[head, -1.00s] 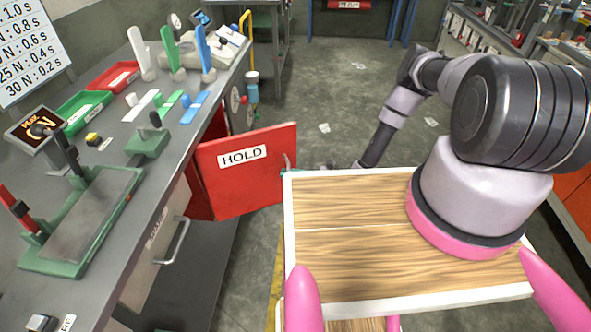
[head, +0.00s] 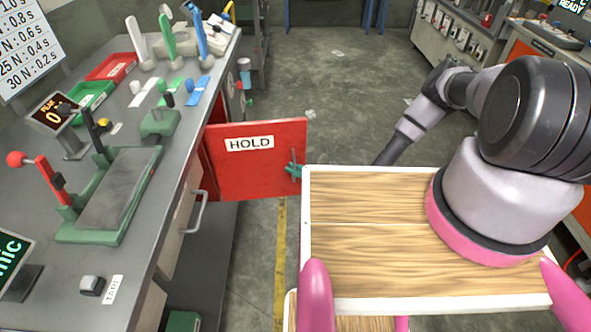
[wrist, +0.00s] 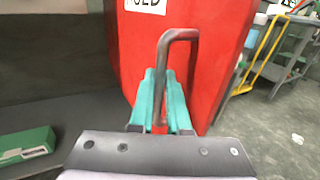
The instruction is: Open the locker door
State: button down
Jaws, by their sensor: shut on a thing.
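The red locker door (head: 262,178) with a HOLD label stands swung out from the left bench in the head view. It also fills the upper middle of the wrist view (wrist: 210,60). Its grey bar handle (wrist: 182,35) shows in the wrist view. My gripper (head: 294,171) has teal fingers, seen at the door's free edge in the head view. In the wrist view the fingers (wrist: 160,82) are shut on the handle's near leg. The locker's inside is mostly hidden behind the door.
The bench (head: 150,205) on the left carries tools and trays, with another handle (head: 198,212) on its front. My wooden-topped body fills the lower right. A green box (wrist: 28,146) lies at the wrist view's left.

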jog(key=shift+s+a, duration=0.1)
jog(key=shift+a, duration=0.05)
jog(key=c, duration=0.9)
grip_release()
jog(key=v, duration=1)
jog(key=shift+s+d, duration=0.1)
jog(key=shift+d, duration=0.25)
